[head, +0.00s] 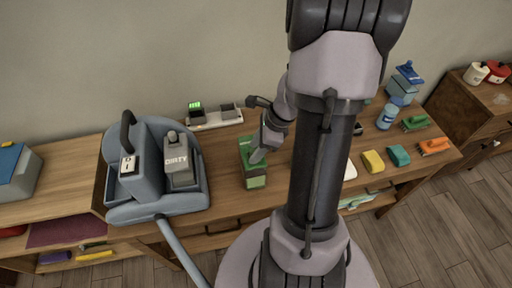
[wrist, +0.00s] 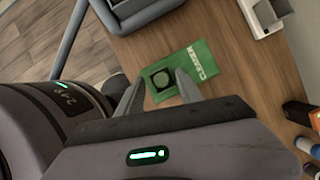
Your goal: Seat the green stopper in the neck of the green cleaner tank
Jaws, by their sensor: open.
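The green cleaner tank (head: 256,183) stands on the wooden bench, right of the grey-blue machine. In the wrist view its green top (wrist: 207,52) shows the word CLEANER. A dark green round piece (wrist: 162,79) in a dark ring shows on the tank top, between my fingertips. I cannot tell whether it is the stopper or the open neck, nor how deep it sits. My gripper (wrist: 158,88) is open, its two fingers on either side of the round piece.
The grey-blue machine (head: 120,212) with a grey tank marked DIRTY (head: 178,172) stands close on the left. A white charger (head: 216,120) lies behind. A blue bottle (head: 388,114), yellow sponge (head: 373,161), teal sponge (head: 399,155) and brushes lie to the right, beyond my arm.

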